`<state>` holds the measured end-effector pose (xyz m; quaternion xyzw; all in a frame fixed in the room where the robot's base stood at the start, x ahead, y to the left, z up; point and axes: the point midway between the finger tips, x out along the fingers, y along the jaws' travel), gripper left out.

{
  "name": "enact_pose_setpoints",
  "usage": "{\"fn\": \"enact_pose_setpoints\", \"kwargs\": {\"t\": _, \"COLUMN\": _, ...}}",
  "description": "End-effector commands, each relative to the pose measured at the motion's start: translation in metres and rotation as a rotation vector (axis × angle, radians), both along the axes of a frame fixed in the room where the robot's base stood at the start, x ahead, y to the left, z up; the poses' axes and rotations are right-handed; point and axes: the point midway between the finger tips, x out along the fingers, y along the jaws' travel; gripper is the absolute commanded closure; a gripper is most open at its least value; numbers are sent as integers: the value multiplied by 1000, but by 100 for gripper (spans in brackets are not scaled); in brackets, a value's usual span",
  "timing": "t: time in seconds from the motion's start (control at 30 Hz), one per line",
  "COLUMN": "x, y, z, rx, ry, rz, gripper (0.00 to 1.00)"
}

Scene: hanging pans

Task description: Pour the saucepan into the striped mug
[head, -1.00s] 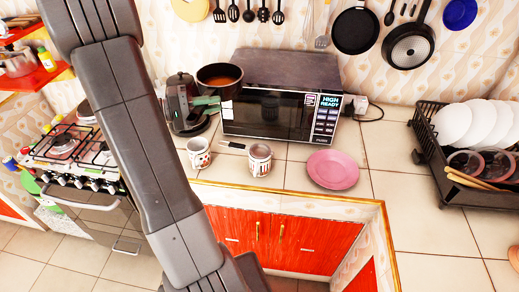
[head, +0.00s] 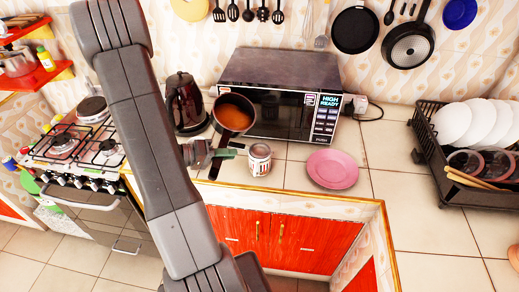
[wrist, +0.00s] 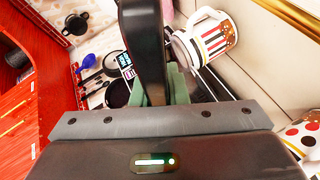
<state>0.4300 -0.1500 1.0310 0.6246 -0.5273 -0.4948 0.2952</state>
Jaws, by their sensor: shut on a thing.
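My gripper (head: 219,153) is shut on the handle of the dark saucepan (head: 233,113). In the wrist view the dark handle (wrist: 145,45) runs up between the green fingertips (wrist: 163,88). Orange-brown liquid (head: 233,117) shows inside the pan, which is held up in front of the microwave. I cannot tell its exact tilt. The striped mug (wrist: 212,42) stands upright on the counter, right of the handle in the wrist view. In the head view it appears to be the mug (head: 260,161) just right of my gripper. The pan is apart from it, up and left in the picture.
A dotted mug (wrist: 303,138) shows at the wrist view's right edge; my arm hides it in the head view. A kettle (head: 184,103) and microwave (head: 283,95) stand behind. A pink plate (head: 332,169) lies right of the striped mug. A dish rack (head: 430,135) is farther right.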

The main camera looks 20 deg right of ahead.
Motion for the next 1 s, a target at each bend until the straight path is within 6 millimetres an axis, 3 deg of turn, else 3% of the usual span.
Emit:
{"fn": "enact_pose_setpoints", "kwargs": {"t": 0.1, "x": -8, "y": -5, "z": -4, "rx": 43, "ry": -92, "rz": -1, "gripper": 100}}
{"fn": "enact_pose_setpoints", "kwargs": {"t": 1.0, "x": -11, "y": -6, "z": -13, "rx": 114, "ry": -230, "rz": 0, "gripper": 100}}
